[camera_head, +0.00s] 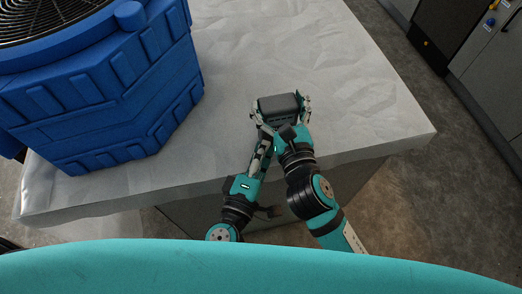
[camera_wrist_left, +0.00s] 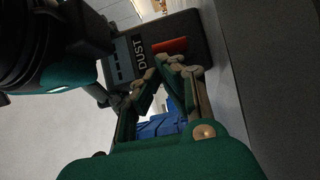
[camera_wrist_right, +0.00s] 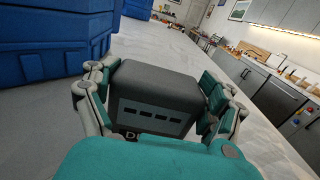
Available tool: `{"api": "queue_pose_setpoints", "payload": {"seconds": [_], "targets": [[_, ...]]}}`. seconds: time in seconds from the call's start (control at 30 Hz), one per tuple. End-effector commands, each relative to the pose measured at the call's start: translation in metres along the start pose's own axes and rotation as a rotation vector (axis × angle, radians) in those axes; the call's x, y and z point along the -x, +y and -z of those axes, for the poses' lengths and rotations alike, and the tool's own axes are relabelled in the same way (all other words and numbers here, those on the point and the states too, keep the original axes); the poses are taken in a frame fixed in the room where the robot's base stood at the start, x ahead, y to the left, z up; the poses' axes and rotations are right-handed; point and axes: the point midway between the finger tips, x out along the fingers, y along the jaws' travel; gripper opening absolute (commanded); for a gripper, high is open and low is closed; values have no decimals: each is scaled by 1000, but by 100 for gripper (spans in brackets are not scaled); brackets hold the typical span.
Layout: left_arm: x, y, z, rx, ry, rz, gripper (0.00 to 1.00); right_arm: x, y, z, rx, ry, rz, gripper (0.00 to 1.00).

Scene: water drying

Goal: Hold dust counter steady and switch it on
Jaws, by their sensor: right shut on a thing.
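The dust counter (camera_head: 278,105) is a dark grey box near the front edge of the covered table. My right gripper (camera_head: 281,112) is shut on it, with one finger on each side, as the right wrist view also shows (camera_wrist_right: 160,90). In the left wrist view the counter's face (camera_wrist_left: 125,58) shows the word DUST and a red switch (camera_wrist_left: 170,45). My left gripper (camera_wrist_left: 160,66) looks shut and empty, its tips together just beside the red switch. Contact with the switch cannot be told. In the head view the left gripper (camera_head: 266,136) is close below the counter.
A large blue machine with a round grille (camera_head: 110,85) stands on the left of the table. The white-covered tabletop (camera_head: 350,70) is clear behind and right of the counter. Grey cabinets (camera_head: 490,65) stand across the floor at right.

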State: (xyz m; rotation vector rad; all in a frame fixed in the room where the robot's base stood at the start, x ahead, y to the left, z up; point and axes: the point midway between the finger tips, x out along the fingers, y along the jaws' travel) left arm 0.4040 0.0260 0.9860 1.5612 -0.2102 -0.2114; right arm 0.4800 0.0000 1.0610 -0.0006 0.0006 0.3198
Motion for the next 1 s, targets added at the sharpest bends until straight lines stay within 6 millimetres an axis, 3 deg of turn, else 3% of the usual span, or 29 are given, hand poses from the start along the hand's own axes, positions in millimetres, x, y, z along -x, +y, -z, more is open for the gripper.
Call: {"api": "queue_pose_setpoints", "payload": {"seconds": [1.0], "targets": [[-12, 13, -19, 1, -2, -1, 0, 0, 1, 0, -2, 1, -2, 43]]}}
